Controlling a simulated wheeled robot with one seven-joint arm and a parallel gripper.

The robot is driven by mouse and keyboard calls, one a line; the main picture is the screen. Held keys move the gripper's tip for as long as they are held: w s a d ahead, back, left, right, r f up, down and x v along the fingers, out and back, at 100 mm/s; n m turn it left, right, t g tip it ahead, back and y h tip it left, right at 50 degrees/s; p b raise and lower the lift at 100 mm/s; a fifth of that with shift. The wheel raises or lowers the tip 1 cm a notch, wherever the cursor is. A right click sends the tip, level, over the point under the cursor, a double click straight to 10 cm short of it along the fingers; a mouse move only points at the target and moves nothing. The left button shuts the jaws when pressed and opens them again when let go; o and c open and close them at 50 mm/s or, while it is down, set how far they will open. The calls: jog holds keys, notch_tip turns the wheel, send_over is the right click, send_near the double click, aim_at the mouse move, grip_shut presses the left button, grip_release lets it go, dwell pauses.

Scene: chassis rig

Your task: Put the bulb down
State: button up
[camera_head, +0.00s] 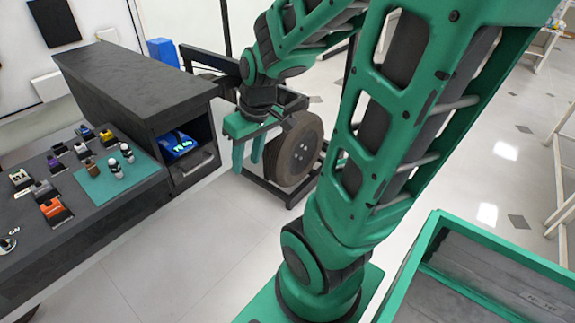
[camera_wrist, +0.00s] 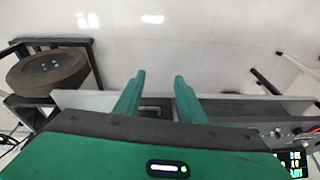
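Two small white-topped objects that look like bulbs stand upright on the teal mat (camera_head: 98,187) on the dark bench: one nearer (camera_head: 115,170) and one farther (camera_head: 127,153). They are too small to make out fully, and I cannot tell which is the task's bulb. My gripper (camera_head: 247,168) points down well to the right of the mat, in front of the wheel. In the wrist view my gripper (camera_wrist: 160,77) has its two green fingers apart, with nothing between them.
A dark cabinet (camera_head: 140,78) with a blue item (camera_head: 177,144) on its shelf stands beside the bench (camera_head: 80,245). Small coloured parts, such as an orange one (camera_head: 54,209), crowd the bench's left. A wheel on a frame (camera_head: 295,150) is close behind my gripper. Open floor (camera_head: 215,240) lies in front.

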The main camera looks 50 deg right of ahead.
jog(key=s+d+r+m+g, duration=0.1)
jog(key=s+r+m+g, duration=0.2)
jog(key=s, duration=1)
jog(key=shift+d+r+m, duration=0.2)
jog(key=shift+r+m, duration=0.15)
jog(key=shift+m, duration=0.85)
